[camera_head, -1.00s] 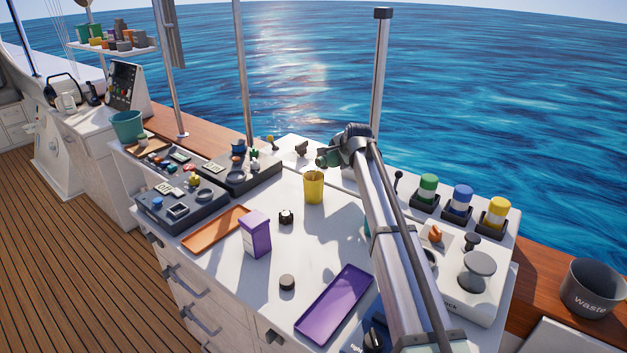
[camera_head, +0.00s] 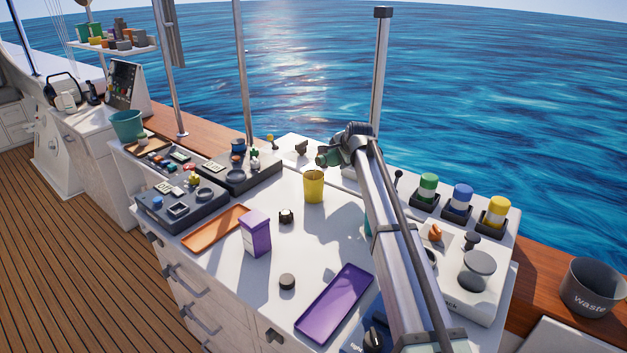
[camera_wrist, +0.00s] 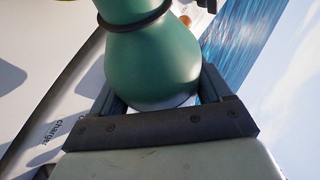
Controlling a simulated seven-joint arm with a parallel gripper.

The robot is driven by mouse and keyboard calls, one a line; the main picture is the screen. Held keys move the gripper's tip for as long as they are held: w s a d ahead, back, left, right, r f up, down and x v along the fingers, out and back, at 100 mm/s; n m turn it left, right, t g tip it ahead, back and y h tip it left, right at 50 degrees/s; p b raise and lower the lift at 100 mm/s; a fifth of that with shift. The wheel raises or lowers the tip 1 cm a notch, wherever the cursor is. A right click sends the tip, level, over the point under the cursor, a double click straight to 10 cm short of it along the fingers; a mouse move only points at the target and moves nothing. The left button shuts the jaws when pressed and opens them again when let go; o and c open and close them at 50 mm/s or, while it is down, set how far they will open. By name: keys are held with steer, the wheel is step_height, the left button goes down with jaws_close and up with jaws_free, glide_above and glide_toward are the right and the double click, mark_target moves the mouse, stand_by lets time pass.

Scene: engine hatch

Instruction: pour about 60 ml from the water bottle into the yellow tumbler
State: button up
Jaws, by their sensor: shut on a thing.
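The yellow tumbler (camera_head: 314,187) stands upright on the white worktop, in the middle of the head view. My gripper (camera_wrist: 160,88) is shut on the teal-green water bottle (camera_wrist: 152,55), which has a dark ring around its narrower part.
A purple-and-white box (camera_head: 256,235), an orange tray (camera_head: 215,228), a purple tray (camera_head: 335,304) and two small dark knobs are on the worktop. Green, blue and yellow canisters (camera_head: 462,199) stand at the right. The worktop around the tumbler is mostly clear.

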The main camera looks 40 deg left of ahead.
steer(key=shift+w+m+g, duration=0.3)
steer(key=shift+g, duration=0.2)
steer(key=f, duration=0.1)
steer(key=f+g, duration=0.1)
steer(key=f, duration=0.1)
steer(key=shift+w+m+g, duration=0.25)
steer(key=shift+m+g, duration=0.05)
steer(key=shift+s, duration=0.15)
steer(key=shift+r+g, duration=0.1)
steer(key=shift+g, duration=0.2)
steer(key=shift+s+m+y, duration=0.15)
steer(key=shift+m+y, duration=0.15)
stand_by(0.7)
